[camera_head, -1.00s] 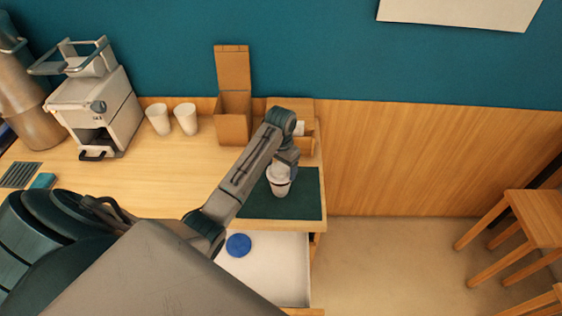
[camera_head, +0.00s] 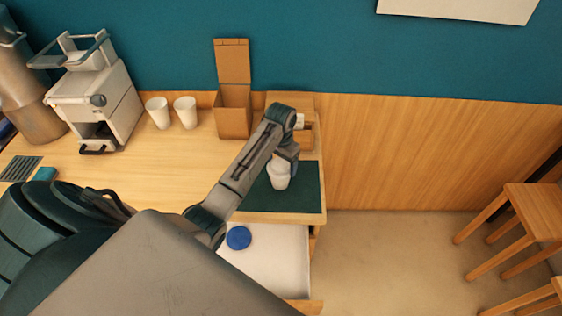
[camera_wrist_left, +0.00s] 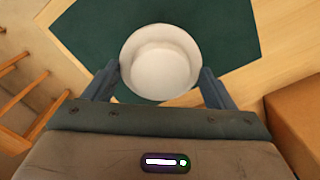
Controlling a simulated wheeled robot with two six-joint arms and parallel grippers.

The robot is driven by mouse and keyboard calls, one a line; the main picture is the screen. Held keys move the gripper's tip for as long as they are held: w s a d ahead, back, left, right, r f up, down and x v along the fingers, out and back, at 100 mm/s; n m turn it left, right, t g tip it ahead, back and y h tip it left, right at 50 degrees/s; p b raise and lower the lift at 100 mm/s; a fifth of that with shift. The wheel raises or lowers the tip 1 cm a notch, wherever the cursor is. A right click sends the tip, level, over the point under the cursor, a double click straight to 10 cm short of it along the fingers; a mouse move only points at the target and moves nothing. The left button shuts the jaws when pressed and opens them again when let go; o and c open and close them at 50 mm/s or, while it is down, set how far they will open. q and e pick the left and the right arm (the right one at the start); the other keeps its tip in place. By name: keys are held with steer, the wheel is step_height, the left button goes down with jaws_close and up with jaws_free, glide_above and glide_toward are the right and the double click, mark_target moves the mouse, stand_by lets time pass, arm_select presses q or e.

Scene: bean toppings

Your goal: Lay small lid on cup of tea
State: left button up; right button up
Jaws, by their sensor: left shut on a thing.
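The small white lid (camera_wrist_left: 160,62) is between the two blue-grey fingers of my left gripper (camera_wrist_left: 159,82) in the left wrist view. The gripper is shut on its rim. In the head view, the lid (camera_head: 281,169) sits at the top of the white cup (camera_head: 280,182) on the dark green mat (camera_head: 308,190). The cup is upright and the lid looks level with its mouth. The tea is hidden, and I cannot tell if the lid is fully seated. My left gripper also shows in the head view (camera_head: 285,163), coming down from above.
An open drawer (camera_head: 275,265) with a blue round lid (camera_head: 238,237) is below the counter edge. Two white cups (camera_head: 185,110), an open cardboard box (camera_head: 233,115) and a coffee machine (camera_head: 95,95) stand at the back.

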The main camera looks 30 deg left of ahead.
arm_select(q)
steer(key=shift+f, duration=0.45)
stand_by(1.6)
steer(key=o, duration=0.9)
steer(key=shift+o, duration=0.2)
steer(key=shift+r, duration=0.15)
steer(key=shift+r, duration=3.4)
steer(key=shift+f, duration=0.1)
